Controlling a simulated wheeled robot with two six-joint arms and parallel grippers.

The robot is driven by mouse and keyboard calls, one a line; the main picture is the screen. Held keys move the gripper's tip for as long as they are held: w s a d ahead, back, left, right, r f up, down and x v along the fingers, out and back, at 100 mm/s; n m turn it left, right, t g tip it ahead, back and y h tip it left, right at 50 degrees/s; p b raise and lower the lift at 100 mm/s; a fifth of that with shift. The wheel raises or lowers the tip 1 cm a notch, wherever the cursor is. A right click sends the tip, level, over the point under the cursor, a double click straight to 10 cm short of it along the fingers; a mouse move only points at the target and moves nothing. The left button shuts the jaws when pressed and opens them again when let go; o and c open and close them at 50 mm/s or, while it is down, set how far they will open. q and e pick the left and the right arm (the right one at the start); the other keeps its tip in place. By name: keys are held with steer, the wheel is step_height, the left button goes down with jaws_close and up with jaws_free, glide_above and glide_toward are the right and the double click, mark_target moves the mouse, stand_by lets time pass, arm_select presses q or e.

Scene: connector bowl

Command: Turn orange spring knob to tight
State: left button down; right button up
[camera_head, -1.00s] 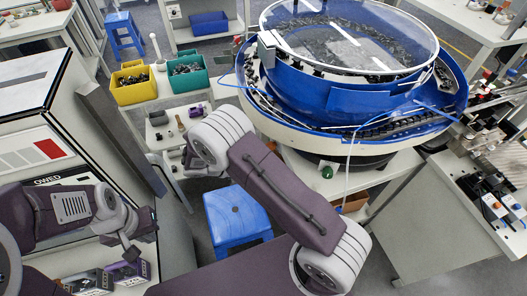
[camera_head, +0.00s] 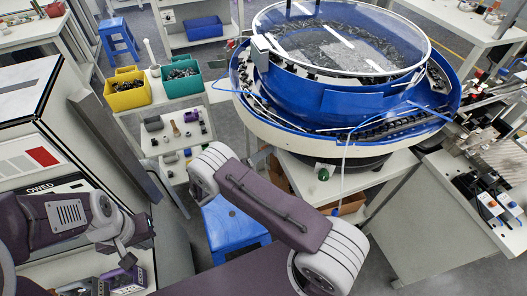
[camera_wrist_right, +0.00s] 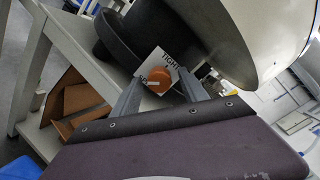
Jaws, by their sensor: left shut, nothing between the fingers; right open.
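The orange spring knob (camera_wrist_right: 158,81) shows in the right wrist view on a white plate marked TIGHT (camera_wrist_right: 168,59), by the dark base under the bowl. Small lettering left of the knob is too small to read. My right gripper (camera_wrist_right: 160,80) is open, its two grey fingers on either side of the knob in the picture. I cannot tell whether they touch it. The head view does not show the knob or the right gripper. My left gripper (camera_head: 126,252) is shut and empty at lower left in the head view, away from the bowl feeder (camera_head: 345,100).
The bowl feeder stands on a white table (camera_head: 385,175). A green knob (camera_head: 323,174) is at its base. A blue stool (camera_head: 232,228) stands below my right arm. Yellow (camera_head: 125,92) and green (camera_head: 182,82) bins sit on a shelf at left. Cardboard (camera_wrist_right: 78,98) lies under the table.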

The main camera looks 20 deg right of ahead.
steer(key=shift+w+d, duration=0.1)
steer(key=shift+d, duration=0.15)
jaws_close()
